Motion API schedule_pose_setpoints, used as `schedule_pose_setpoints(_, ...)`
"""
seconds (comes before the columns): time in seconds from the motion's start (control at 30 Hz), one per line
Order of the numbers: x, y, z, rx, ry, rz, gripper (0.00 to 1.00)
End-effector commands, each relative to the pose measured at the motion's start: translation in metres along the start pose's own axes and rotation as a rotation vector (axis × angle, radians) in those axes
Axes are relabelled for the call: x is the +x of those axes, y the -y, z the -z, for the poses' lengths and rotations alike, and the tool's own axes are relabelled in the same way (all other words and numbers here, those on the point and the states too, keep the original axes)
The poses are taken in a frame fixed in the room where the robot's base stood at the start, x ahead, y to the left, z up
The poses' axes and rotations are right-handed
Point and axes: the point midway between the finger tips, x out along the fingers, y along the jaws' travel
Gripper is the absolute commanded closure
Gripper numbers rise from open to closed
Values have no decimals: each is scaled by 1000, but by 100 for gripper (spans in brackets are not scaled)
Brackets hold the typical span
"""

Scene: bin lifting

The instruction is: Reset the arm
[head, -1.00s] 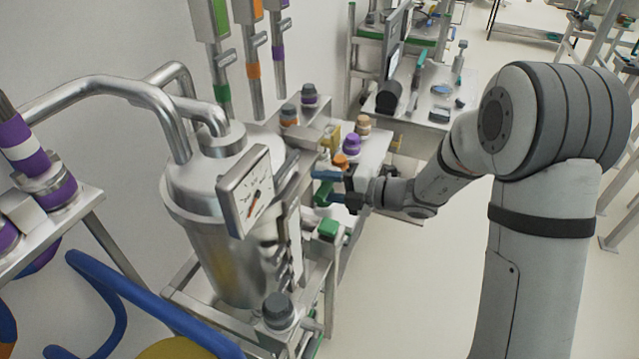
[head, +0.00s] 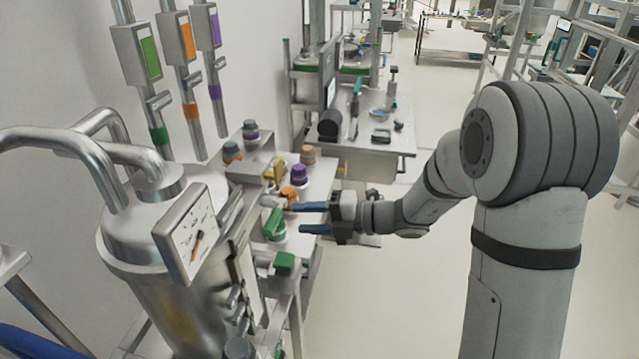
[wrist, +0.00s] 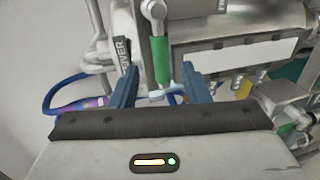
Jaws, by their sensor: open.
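My gripper (head: 301,219) is open, with its two blue fingers pointing left. A green valve handle (head: 273,224) on a white base is just left of the fingertips, and a small gap seems to separate them. In the wrist view, my gripper (wrist: 160,78) shows both fingers spread apart with nothing clearly held. A green cylinder on a rod (wrist: 160,60) appears beyond and between the fingers there.
A steel tank with a gauge (head: 186,236) stands at the left. Orange (head: 288,195) and purple (head: 299,174) knobs sit on the bench behind the fingers. A side table (head: 370,140) is further back. The floor right of the bench is clear.

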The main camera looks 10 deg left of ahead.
Motion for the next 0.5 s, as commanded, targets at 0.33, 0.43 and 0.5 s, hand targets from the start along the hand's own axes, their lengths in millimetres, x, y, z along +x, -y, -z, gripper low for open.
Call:
schedule_pose_setpoints(0.33, -27, 5, 52, -547, -161, 170, 58)
schedule_pose_setpoints(0.43, -51, 15, 82, -920, -301, 271, 58)
schedule_pose_setpoints(0.5, -70, 24, 100, -1178, -417, 335, 58)
